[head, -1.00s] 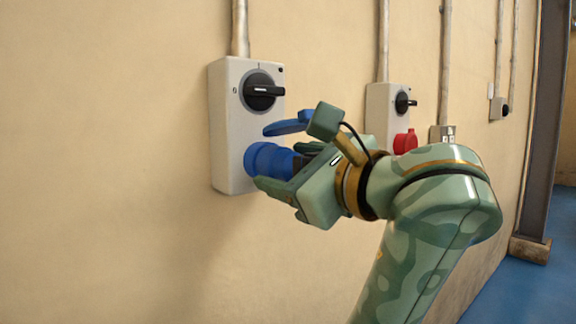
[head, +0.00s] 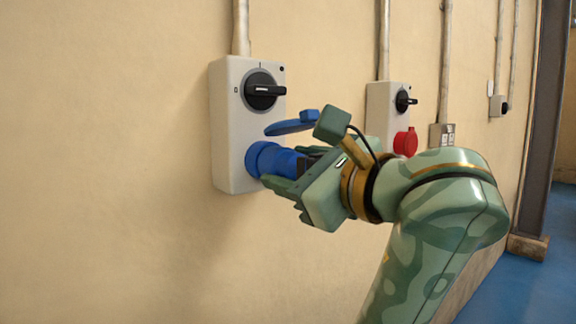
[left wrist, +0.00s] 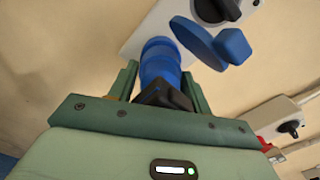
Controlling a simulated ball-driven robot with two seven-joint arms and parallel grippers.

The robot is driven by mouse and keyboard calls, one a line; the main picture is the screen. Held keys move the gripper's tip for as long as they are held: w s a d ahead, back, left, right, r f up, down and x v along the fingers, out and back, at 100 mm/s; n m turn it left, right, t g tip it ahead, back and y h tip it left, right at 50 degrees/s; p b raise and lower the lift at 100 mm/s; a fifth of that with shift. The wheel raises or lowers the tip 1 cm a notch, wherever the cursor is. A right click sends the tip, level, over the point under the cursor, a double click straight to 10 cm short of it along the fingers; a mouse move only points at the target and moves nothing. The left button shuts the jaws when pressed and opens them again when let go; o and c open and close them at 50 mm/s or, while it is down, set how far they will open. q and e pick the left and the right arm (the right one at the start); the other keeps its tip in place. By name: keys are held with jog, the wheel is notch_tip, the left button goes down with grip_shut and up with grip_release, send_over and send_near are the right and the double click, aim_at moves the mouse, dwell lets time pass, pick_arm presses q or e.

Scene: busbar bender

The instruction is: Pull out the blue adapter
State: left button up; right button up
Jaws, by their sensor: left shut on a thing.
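The blue adapter (head: 286,163) points out from the blue socket (head: 262,158) low on the near grey switch box (head: 225,125). In the left wrist view the adapter (left wrist: 160,70) lies between my fingers, with a black part at its near end. My left gripper (head: 285,168) is shut on it. The adapter's front end is at the socket's mouth; how deep it sits inside cannot be told. The socket's blue lid (head: 291,125) stands open above. My right gripper is not in view.
A black rotary switch (head: 264,91) is above the socket. Farther along the wall are a second box (head: 378,105) with a red socket (head: 405,142), a small metal outlet (head: 442,136) and vertical conduits. The wall left of the near box is bare.

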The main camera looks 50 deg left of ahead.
pick_arm(q)
jog(key=shift+s+d+r, duration=0.1)
jog(key=shift+d, duration=1.35)
jog(key=d, duration=0.3)
jog(key=d+p, duration=0.1)
jog(key=d, duration=0.1)
jog(key=shift+s, duration=0.25)
